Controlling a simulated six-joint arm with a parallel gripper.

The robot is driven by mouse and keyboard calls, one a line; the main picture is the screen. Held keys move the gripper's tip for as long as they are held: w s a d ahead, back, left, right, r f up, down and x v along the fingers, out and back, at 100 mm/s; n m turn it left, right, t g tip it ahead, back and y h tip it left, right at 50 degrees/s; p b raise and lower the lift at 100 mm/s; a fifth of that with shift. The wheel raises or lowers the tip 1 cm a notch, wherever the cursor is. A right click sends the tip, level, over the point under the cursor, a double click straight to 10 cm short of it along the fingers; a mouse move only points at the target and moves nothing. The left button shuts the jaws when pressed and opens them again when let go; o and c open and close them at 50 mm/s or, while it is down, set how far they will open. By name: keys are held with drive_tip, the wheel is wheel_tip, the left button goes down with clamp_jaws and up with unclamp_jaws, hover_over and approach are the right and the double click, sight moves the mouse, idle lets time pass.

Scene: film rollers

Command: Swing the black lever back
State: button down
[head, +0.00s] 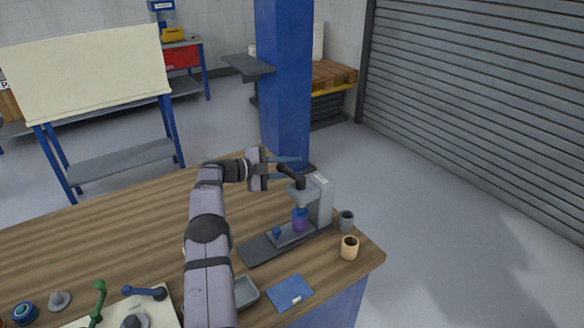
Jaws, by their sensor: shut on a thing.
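The black lever (296,179) is on top of a small grey bench press (320,202) near the right end of the wooden table. It slants up and to the left from the press, and its end lies at my gripper's fingers. My gripper (289,166) reaches in from the left and is shut on the lever's end. The exact contact is small and partly hidden by the fingers. A purple-blue cylinder (300,219) stands under the press head.
A grey cup (346,221) and a tan cup (349,247) stand right of the press. A blue pad (286,289) and a grey tray (244,292) lie in front. A blue column (284,90) rises behind the table. A pale board with levers (105,312) is at front left.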

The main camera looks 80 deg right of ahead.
drive_tip(key=c, duration=1.5)
unclamp_jaws()
drive_tip(key=shift+o, duration=0.2)
drive_tip(key=b+v, duration=0.2)
drive_tip(key=v, duration=0.5)
drive_tip(key=shift+w+a, duration=0.1)
